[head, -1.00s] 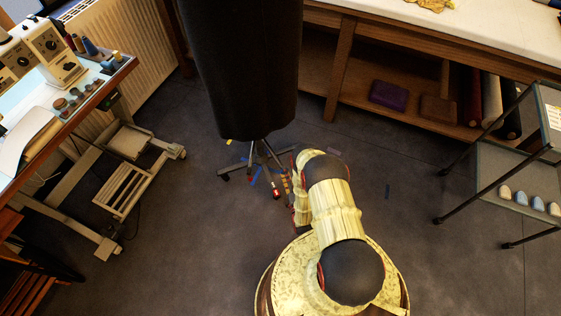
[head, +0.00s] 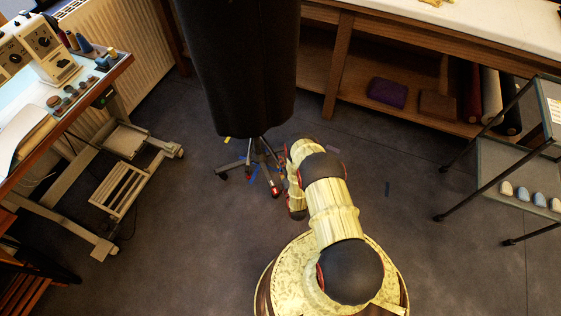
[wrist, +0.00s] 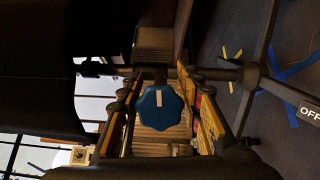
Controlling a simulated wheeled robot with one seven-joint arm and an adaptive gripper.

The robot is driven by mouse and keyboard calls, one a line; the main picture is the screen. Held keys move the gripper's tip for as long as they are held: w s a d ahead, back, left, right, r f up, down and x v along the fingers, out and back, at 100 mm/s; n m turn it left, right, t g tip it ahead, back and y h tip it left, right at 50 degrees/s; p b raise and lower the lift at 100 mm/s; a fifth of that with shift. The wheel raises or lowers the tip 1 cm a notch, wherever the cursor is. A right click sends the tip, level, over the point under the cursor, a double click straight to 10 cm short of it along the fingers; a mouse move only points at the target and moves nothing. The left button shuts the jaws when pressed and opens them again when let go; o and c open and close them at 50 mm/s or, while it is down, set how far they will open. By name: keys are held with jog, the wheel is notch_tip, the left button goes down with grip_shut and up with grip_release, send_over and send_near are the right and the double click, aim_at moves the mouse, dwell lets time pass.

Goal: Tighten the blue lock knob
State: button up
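The blue lock knob (wrist: 160,107) is lobed, with a white mark on its face. In the wrist view it sits near the middle, by the dark pole of the dress form's stand. My gripper (wrist: 160,82) is open, with one finger on the left of the knob and one on the right. Gaps show between the knob and both fingers; whether the knob is as deep as the fingertips is hard to tell. The black dress form (head: 240,75) stands upright in the head view, above its wheeled stand (head: 259,165). The knob and my fingers cannot be made out in the head view.
A sewing table (head: 75,112) is at the left, with a pale wheeled frame below. A wooden workbench (head: 335,65) with a low shelf is behind. A metal trolley (head: 485,150) stands at the right.

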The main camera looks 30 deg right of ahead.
jog(key=c, duration=0.8)
